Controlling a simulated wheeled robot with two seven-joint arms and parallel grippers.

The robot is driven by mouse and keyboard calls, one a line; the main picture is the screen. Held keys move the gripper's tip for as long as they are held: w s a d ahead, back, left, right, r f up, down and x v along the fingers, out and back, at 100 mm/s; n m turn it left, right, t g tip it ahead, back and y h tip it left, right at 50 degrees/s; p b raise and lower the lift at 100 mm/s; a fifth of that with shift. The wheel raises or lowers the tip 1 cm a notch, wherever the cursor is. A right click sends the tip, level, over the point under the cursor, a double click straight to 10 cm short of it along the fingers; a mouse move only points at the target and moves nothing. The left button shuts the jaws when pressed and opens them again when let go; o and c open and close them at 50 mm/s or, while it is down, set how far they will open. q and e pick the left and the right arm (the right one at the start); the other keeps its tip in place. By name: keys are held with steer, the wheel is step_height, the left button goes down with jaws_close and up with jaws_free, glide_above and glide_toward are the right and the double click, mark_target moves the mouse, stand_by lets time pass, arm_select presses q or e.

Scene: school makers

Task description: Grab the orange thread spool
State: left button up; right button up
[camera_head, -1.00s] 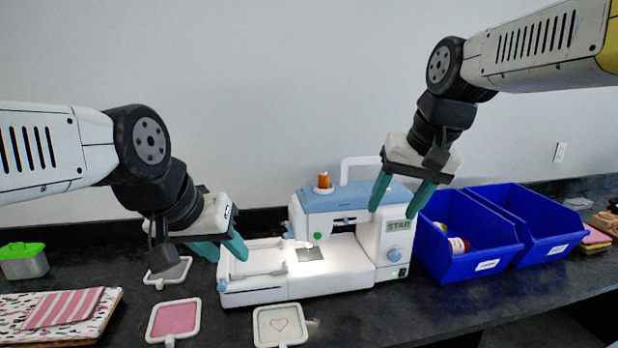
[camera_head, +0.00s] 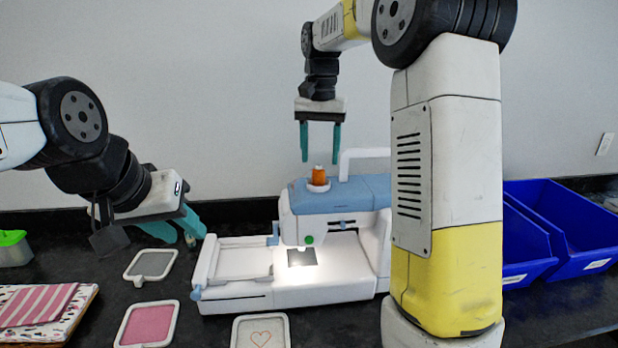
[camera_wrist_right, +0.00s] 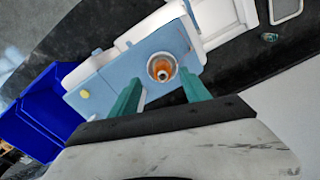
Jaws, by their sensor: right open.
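The orange thread spool (camera_head: 319,175) stands upright on top of the blue-and-white sewing machine (camera_head: 335,195). My right gripper (camera_head: 320,160) is open and empty, its teal fingers pointing down just above the spool. In the right wrist view the spool (camera_wrist_right: 162,68) shows from above, between and beyond the two fingertips of the right gripper (camera_wrist_right: 162,88), with no contact visible. My left gripper (camera_head: 195,240) is empty, left of the sewing machine, its teal fingers partly overlapping, so its opening is unclear.
Blue bins (camera_head: 570,225) stand at the right, partly behind my right arm. The machine's white handle (camera_head: 362,152) rises close to the right of the spool. Embroidery hoops (camera_head: 148,322) and striped fabric (camera_head: 35,304) lie at the front left.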

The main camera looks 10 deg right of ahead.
mark_target(319, 165)
steer(key=f, duration=0.4)
steer(key=shift+w+a+f, duration=0.1)
steer(key=shift+w+a, duration=0.1)
jaws_close()
